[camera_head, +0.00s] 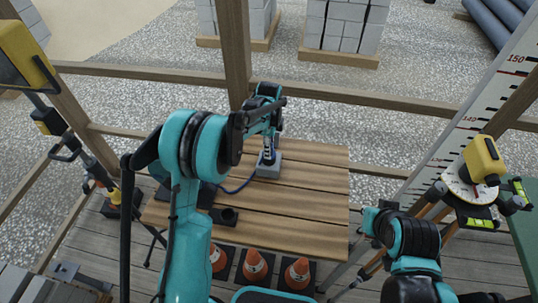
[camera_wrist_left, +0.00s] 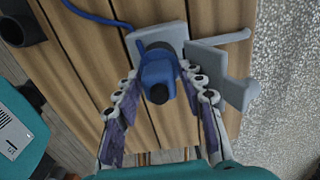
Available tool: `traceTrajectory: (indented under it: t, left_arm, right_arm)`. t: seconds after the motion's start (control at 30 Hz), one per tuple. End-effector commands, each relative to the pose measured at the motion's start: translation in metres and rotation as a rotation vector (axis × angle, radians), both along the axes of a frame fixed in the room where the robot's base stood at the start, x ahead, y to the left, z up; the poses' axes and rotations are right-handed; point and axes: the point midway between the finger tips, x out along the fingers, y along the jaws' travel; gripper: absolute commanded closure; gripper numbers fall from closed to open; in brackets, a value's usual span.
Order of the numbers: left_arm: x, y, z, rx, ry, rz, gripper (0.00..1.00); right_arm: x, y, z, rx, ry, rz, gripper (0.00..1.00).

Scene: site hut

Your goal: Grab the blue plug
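The blue plug (camera_wrist_left: 160,72) sits at a grey block-shaped holder (camera_wrist_left: 172,35) on the wooden table, its dark round end facing the left wrist camera. A blue cable (camera_wrist_left: 95,16) runs from it to the left. My left gripper (camera_wrist_left: 165,112) is open, with one finger on each side of the plug and gaps visible between. In the head view the left gripper (camera_head: 270,140) reaches down over the grey holder (camera_head: 268,170) and largely hides the plug. My right arm is at the lower right of the head view; its gripper is not visible.
The slatted table (camera_head: 300,205) is mostly clear right of the holder. A dark cup-like fitting (camera_head: 228,215) stands nearer on it. Orange cones (camera_head: 255,264) are at the front. A yellow instrument (camera_head: 482,160) on a tripod stands right, beside a tall measuring staff (camera_head: 470,115).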

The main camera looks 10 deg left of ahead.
Motion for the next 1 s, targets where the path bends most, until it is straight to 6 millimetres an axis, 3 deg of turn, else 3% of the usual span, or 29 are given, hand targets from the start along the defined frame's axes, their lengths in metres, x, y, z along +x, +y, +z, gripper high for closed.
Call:
traceTrajectory:
  t: [0.03,0.2,0.63,0.87,1.0]
  left_arm:
    - [0.000,0.000,0.001,0.000,0.000,0.000,0.60]
    - [0.000,0.000,0.001,0.000,0.000,0.000,1.00]
    - [0.000,0.000,0.009,0.000,0.000,0.000,1.00]
    - [0.000,0.000,0.044,0.000,0.000,0.000,1.00]
    - [-0.016,-0.027,0.061,0.000,0.000,-0.005,1.00]
  right_arm:
    - [0.000,0.000,0.000,0.000,0.000,0.000,1.00]
    - [0.000,0.000,0.000,0.000,0.000,0.000,1.00]
    - [0.000,0.000,0.003,0.000,0.000,0.000,1.00]
    - [0.000,0.000,0.014,0.000,0.000,0.000,1.00]
    - [0.000,0.000,0.020,0.000,0.000,0.000,1.00]
